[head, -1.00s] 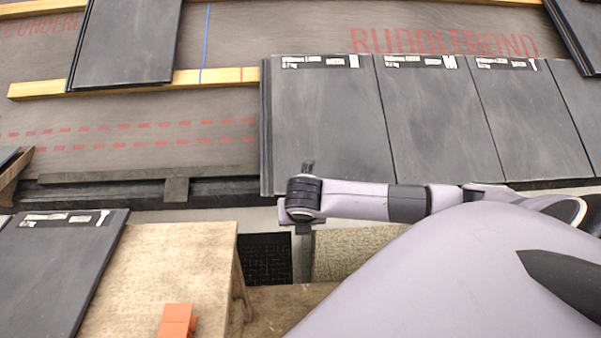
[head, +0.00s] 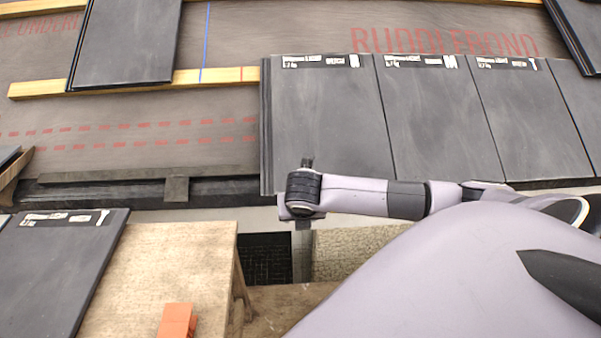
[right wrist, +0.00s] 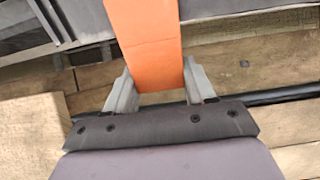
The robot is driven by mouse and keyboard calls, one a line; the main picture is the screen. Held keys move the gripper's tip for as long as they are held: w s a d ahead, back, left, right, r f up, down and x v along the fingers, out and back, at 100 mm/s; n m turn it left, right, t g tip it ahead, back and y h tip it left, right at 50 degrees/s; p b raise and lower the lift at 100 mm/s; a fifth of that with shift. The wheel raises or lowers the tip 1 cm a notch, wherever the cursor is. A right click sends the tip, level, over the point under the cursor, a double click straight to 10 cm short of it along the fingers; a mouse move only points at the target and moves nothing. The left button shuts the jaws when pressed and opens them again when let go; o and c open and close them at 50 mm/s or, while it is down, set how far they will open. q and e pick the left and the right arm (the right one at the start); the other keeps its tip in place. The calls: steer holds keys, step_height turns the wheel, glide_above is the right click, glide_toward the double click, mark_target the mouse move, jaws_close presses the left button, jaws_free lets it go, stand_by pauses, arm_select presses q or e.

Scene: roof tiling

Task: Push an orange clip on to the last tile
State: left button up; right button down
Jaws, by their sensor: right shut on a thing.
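My right gripper (right wrist: 158,78) is shut on an orange clip (right wrist: 145,42), with one grey finger on each side of it. The clip reaches out of the top of the right wrist view, so its far end is hidden. In the head view my right wrist stands over the lower edge of the leftmost tile (head: 325,110) of the dark row. The fingers and clip are hidden there. Whether the clip touches the tile cannot be told. My left gripper is in neither view.
Orange pieces (head: 177,322) lie on a wooden bench (head: 165,255) at lower left, next to a loose dark tile (head: 50,270). Bare underlay (head: 130,130) and a wooden batten (head: 225,77) lie left of the row. A dark gutter-like edge (head: 100,195) runs below.

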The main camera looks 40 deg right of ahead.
steer(key=shift+w+d+r, duration=0.2)
steer(key=shift+r, duration=0.05)
steer(key=shift+c, duration=1.5)
jaws_free()
steer(key=shift+f, duration=0.1)
steer(key=p+v, duration=0.5)
steer(key=v, duration=0.2)
steer(key=shift+a, duration=0.1)
